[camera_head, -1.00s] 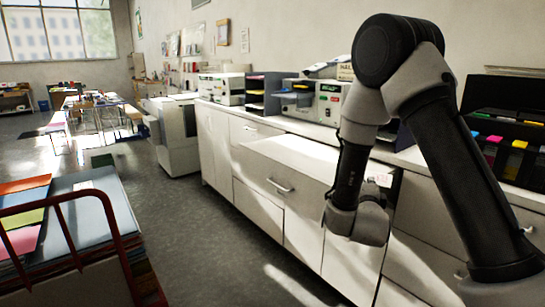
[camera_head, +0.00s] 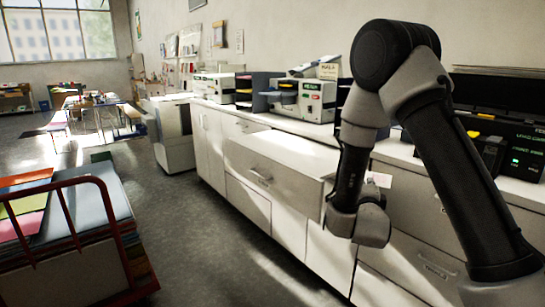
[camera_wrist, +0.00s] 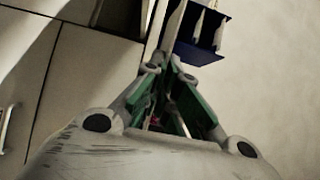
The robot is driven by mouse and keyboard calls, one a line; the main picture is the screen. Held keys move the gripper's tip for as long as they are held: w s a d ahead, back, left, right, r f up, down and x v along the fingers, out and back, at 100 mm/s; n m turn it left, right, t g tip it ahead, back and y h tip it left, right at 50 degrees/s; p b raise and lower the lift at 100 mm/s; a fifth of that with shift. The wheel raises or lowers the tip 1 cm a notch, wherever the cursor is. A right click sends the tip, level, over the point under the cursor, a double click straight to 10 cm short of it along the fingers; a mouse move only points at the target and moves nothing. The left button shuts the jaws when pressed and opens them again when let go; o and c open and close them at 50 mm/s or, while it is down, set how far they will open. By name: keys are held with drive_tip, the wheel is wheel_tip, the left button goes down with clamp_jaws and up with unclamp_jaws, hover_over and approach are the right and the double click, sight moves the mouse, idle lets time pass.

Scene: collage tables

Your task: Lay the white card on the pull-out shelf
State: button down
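A small white card (camera_head: 379,180) with a faint pink mark shows just right of my wrist in the head view. My wrist hides part of it. My gripper (camera_wrist: 169,72) has green-sided fingers that come close together at the tips in the wrist view. The card keeps its place beside my wrist and appears held; the contact itself is hard to see. A white flat-topped unit with a handle (camera_head: 275,155) juts out from the counter front, left of my wrist, and looks like the pull-out shelf. Its visible top is bare.
The white counter (camera_head: 300,128) runs along the wall. A printer-like machine (camera_head: 316,100) and a dark paper sorter (camera_head: 252,92) stand on it. A black device with green lights (camera_head: 524,160) is at right. A red-railed cart (camera_head: 125,250) with coloured sheets is at left. Grey floor lies between.

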wheel_tip(320, 180, down, 12)
drive_tip(key=w+n+y, duration=0.2)
drive_tip(key=n+y, duration=0.1)
drive_tip(key=y, duration=0.2)
drive_tip(key=shift+w+t, duration=0.15)
drive_tip(key=shift+t, duration=0.15)
drive_tip(key=shift+a, duration=0.1)
